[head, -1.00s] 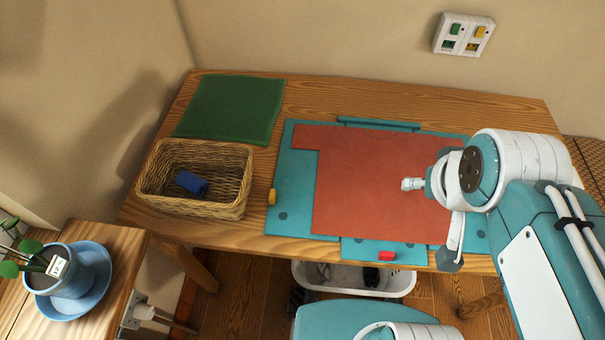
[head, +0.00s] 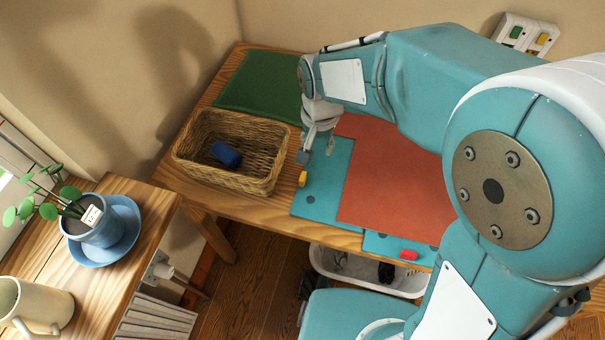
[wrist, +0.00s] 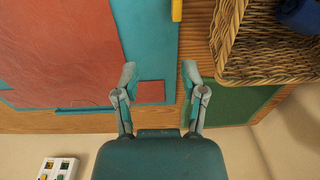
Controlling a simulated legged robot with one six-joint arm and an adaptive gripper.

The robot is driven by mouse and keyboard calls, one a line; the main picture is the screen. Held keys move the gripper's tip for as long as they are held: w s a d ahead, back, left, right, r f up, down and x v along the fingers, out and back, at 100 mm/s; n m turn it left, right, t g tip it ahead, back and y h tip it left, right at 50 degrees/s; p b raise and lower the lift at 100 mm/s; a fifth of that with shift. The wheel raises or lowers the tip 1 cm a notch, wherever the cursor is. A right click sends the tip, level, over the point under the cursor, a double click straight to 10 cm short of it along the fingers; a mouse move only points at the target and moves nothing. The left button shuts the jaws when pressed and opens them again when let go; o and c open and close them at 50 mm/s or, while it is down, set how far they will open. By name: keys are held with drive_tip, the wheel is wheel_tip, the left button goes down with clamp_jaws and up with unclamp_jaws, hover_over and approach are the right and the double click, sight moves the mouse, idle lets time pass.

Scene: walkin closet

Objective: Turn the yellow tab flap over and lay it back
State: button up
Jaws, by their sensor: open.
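The yellow tab (head: 302,179) is at the left edge of a teal flap (head: 322,200), by the table's left-front part. In the wrist view the yellow tab (wrist: 177,10) shows at the top edge, farther out than my fingertips, against the teal flap (wrist: 150,38). A red-orange panel (head: 390,190) lies flat to the right of the flap's bare teal part. My gripper (head: 318,152) is open and empty, pointing down behind the tab near the flap's far left corner. In the wrist view my gripper (wrist: 160,73) has its fingers spread, with nothing between them. My arm hides the board's far right part.
A wicker basket (head: 188,160) holding a blue item (head: 226,154) stands close to the left of my gripper. A green mat (head: 260,85) lies behind it. A red tab (head: 409,254) is at the front flap. A white bin (head: 345,270) sits under the table (head: 265,222).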

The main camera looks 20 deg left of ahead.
sight(303, 176)
drive_tip(key=a+f, duration=0.3)
drive_tip(key=shift+s+a+f, duration=0.1)
drive_tip(key=shift+s, duration=0.15)
wheel_tip(303, 176, down, 10)
drive_tip(key=shift+f, duration=0.25)
clamp_jaws()
